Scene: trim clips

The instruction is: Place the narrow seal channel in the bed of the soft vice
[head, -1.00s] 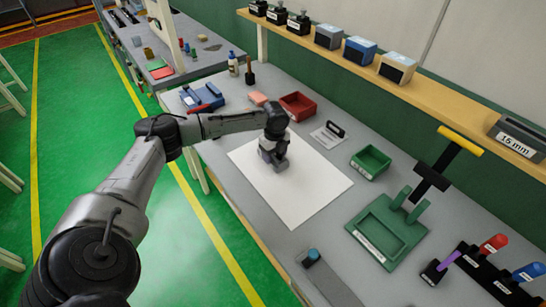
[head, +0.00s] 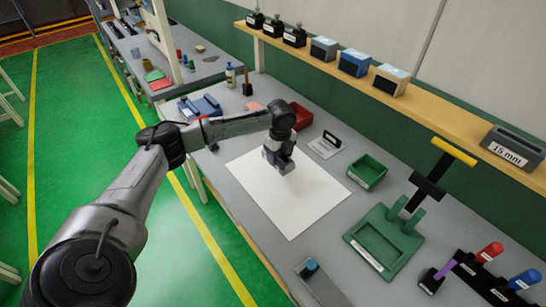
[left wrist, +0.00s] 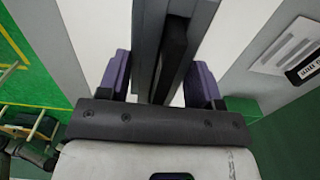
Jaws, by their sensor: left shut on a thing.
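My left gripper (head: 281,168) is shut on a long grey piece with a black strip along it, seen in the left wrist view (left wrist: 146,45). It looks like the narrow seal channel. The purple finger pads stand on either side of it. The gripper hangs over the white sheet; I cannot tell the exact gap below. A blue block-like fixture (head: 204,104), likely the soft vice, sits at the back left of the bench, with my arm passing in front of it. Its bed is not clear to see. My right gripper is not in view.
The white sheet (head: 300,208) is otherwise clear. A red bin (head: 301,116), a card with a black handle-like part (head: 327,146), a green bin (head: 367,171) and a green press fixture (head: 385,238) stand around it. A shelf (head: 440,98) runs along the back.

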